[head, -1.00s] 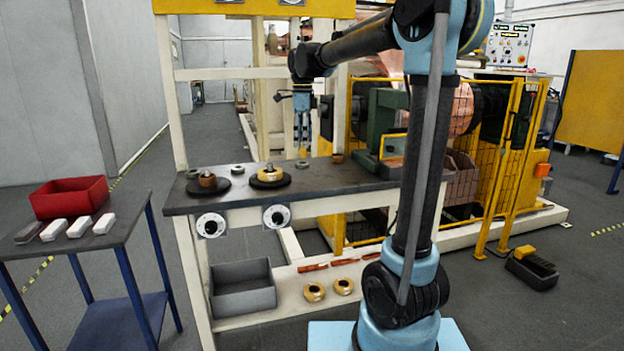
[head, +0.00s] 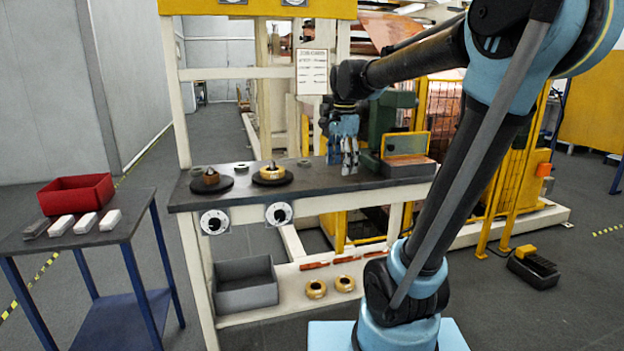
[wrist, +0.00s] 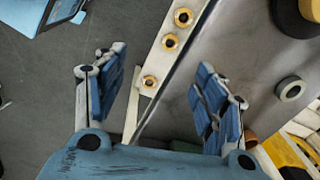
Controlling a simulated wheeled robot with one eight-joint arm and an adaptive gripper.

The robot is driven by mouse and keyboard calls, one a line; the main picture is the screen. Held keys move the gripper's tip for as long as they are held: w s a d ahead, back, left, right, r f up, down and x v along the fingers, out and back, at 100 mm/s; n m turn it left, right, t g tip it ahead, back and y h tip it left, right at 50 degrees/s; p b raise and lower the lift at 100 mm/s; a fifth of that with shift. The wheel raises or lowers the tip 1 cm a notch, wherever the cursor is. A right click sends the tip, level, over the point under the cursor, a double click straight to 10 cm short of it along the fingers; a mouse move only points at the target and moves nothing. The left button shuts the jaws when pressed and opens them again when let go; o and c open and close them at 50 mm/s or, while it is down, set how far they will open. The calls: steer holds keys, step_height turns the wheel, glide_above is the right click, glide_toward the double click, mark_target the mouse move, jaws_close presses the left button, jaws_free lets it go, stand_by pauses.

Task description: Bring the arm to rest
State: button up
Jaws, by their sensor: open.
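My arm reaches from the right of the head view toward the dark-topped bench (head: 330,181). My gripper (head: 349,168) points down over the right part of the bench top, near the green machine part (head: 386,120). In the wrist view my gripper (wrist: 163,75) has its two blue fingers spread wide apart. I cannot tell the exact height of the fingertips above the bench.
A yellow-edged block (head: 405,144) and yellow mesh guard (head: 440,110) stand close right of the gripper. A grey bin (head: 245,288) lies below; a red bin (head: 76,195) sits on the side table.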

steer(key=s+d+f+n, duration=0.5)
steer(key=s+f+n, duration=0.1)
steer(key=s+f, duration=0.4)
steer(key=s+d+f+n+t, duration=0.1)
steer(key=s+d+f+n, duration=0.4)
steer(key=s+f, duration=0.5)
steer(key=shift+s+n, duration=0.2)
steer(key=shift+n, duration=0.6)
